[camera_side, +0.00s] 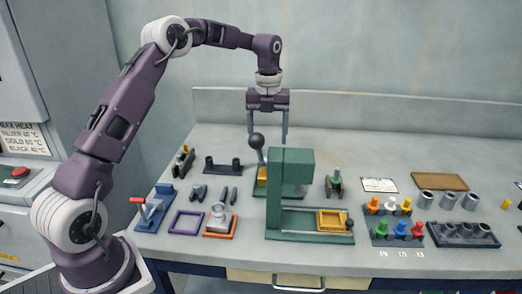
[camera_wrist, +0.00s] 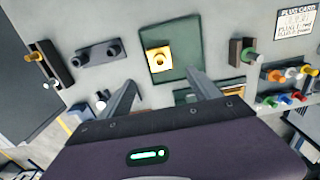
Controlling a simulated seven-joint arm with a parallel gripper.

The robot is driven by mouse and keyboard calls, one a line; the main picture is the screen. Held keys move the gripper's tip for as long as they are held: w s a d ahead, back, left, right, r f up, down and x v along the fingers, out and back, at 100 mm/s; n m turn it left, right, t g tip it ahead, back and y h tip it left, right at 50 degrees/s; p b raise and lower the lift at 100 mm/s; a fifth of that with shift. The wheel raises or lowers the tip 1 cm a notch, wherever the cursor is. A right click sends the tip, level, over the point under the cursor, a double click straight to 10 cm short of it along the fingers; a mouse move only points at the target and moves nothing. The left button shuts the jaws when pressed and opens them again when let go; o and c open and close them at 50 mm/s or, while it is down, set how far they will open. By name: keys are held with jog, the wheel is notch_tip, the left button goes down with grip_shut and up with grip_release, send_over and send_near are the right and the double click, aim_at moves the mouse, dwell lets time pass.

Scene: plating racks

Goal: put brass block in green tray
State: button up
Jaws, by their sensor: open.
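My gripper (camera_side: 267,138) is open and empty, hanging fingers-down above the back of the bench. Its two fingers also show in the wrist view (camera_wrist: 160,92), with nothing between them held. A square brass-coloured block (camera_wrist: 158,60) lies ahead of the fingers on a green surface (camera_wrist: 185,66). A brass-yellow piece (camera_side: 262,175) shows in the side view, partly hidden behind a green upright (camera_side: 290,185). Another yellow square piece (camera_side: 333,219) sits on the green base to the right. I cannot tell which green part is the tray.
A black ball-topped lever (camera_side: 257,142) stands close below my gripper. A purple frame (camera_side: 187,222) and an orange tray (camera_side: 220,234) lie front left. Coloured plugs (camera_side: 390,206) and grey cylinders (camera_side: 448,201) stand right. A dark twin holder (camera_side: 223,166) is at the back left.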

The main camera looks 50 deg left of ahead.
jog(key=s+d+r+n+t+y, duration=0.1)
jog(key=s+d+r+n, duration=0.45)
jog(key=s+r, duration=0.2)
jog(key=s+d+r+n+t, duration=0.2)
jog(key=s+d+r+n, duration=0.35)
jog(key=s+n, duration=0.2)
jog(key=s+d+f+n+t, duration=0.1)
jog(key=s+d+n, duration=0.1)
jog(key=s+n, duration=0.5)
jog(key=s+d+f+n+t+h, duration=0.1)
jog(key=s+d+n, duration=0.1)
jog(key=s+n, duration=0.5)
jog(key=s, duration=0.5)
jog(key=shift+f+t, duration=0.2)
jog(key=shift+t, duration=0.1)
